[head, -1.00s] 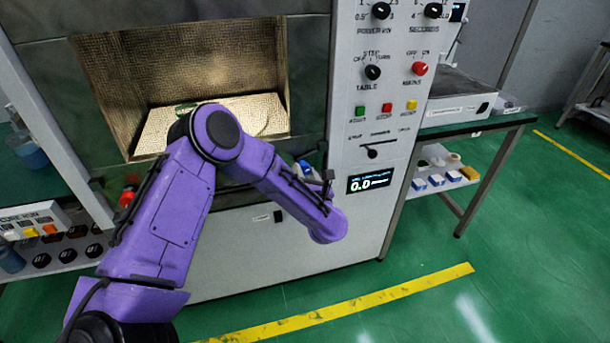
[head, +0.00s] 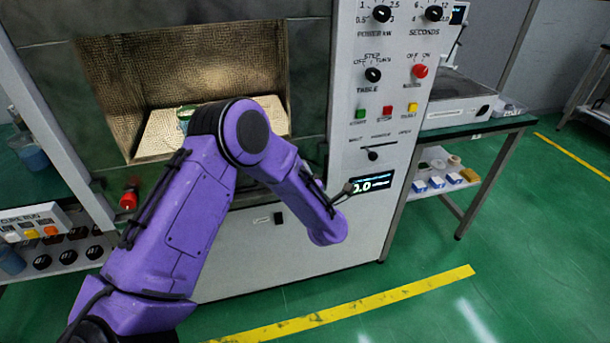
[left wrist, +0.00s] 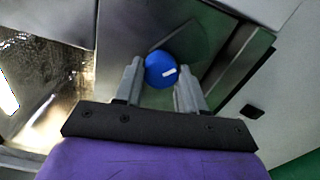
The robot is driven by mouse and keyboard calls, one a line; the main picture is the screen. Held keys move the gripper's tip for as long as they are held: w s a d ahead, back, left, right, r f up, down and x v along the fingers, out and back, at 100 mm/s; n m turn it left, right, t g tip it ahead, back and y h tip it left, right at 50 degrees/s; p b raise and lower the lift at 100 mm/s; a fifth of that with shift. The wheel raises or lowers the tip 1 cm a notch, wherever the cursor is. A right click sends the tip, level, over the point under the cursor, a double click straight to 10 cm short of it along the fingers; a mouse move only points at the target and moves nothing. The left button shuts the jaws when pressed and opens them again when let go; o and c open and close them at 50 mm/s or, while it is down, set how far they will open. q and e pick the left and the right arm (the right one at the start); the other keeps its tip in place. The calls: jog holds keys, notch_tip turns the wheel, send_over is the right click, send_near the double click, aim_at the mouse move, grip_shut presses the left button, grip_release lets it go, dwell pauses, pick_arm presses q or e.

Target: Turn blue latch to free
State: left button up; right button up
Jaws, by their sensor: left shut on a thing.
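The blue latch (left wrist: 158,66) is a round blue knob with a short white mark, seen in the left wrist view on a dark grey panel. The white mark tilts slightly from level. My left gripper (left wrist: 161,76) has one grey finger on each side of the knob and is shut on it. In the head view my purple left arm hides both the latch and the gripper. My right gripper is in neither view.
The open microwave chamber (head: 200,75) is behind my left arm, with a green item (head: 186,110) inside. The control panel (head: 378,110) with knobs and buttons stands to its right. A side table (head: 470,128) is farther right. The green floor in front is clear.

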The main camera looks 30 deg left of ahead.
pick_arm(q)
jog(key=shift+m, duration=1.7)
jog(key=shift+f+m, duration=0.1)
jog(key=shift+m, duration=0.2)
jog(key=o, duration=1.1)
jog(key=shift+d, duration=0.1)
jog(key=b+v, duration=0.1)
jog(key=v, duration=0.9)
jog(key=shift+s+d, duration=0.15)
jog(key=shift+s, duration=0.1)
